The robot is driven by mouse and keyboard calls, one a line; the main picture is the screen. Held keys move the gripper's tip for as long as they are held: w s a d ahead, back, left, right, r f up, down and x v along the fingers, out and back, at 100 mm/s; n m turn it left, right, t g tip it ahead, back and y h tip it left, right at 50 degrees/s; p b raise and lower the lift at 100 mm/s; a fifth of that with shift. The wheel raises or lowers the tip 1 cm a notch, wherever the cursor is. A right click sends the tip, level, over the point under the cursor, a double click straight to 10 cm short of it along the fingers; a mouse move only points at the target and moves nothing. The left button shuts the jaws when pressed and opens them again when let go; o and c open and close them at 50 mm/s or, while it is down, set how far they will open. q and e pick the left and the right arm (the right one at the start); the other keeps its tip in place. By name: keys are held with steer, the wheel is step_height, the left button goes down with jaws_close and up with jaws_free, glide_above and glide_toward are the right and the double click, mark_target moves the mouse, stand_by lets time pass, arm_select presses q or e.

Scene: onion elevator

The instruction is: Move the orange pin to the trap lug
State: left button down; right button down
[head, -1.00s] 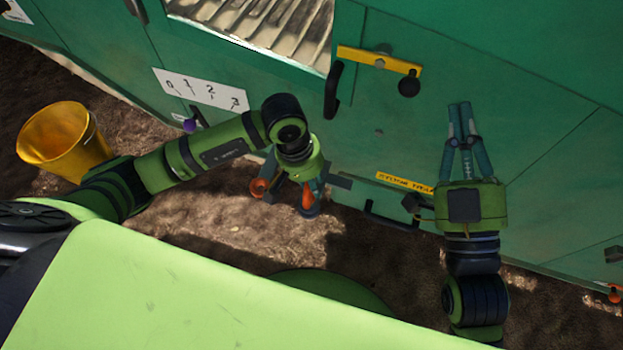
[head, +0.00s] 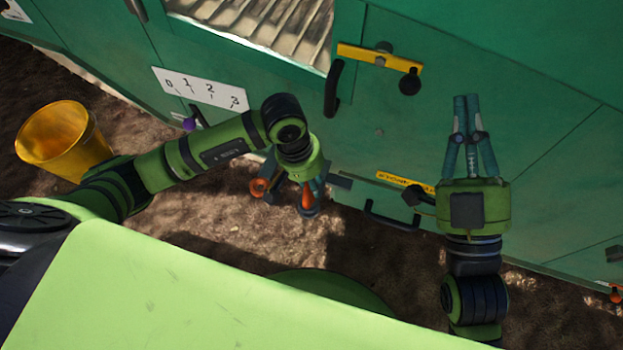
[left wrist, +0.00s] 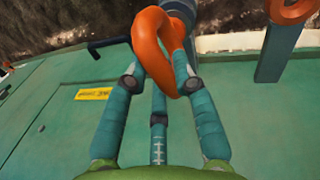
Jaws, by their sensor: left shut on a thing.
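My left gripper (head: 306,203) is shut on the orange pin (head: 307,197), low in front of the green machine. In the left wrist view the pin's orange loop (left wrist: 153,50) sits between the teal fingertips. A grey-blue part lies behind the loop. A grey bracket (head: 340,181) juts out just right of this gripper, by the yellow trap label (head: 400,181); I cannot tell whether it is the trap lug. My right gripper (head: 466,99) points up before the green panel, its fingertips together and nothing visible in them.
A second orange ring (head: 259,187) on a grey post is left of the left gripper; it also shows in the left wrist view (left wrist: 291,10). A black handle (head: 391,217) is below the label. A yellow bucket (head: 62,140) stands at left on bare soil.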

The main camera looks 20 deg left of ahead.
arm_select(q)
steer(key=c, duration=0.9)
jaws_free()
steer(key=shift+c, duration=0.2)
steer(key=v, duration=1.2)
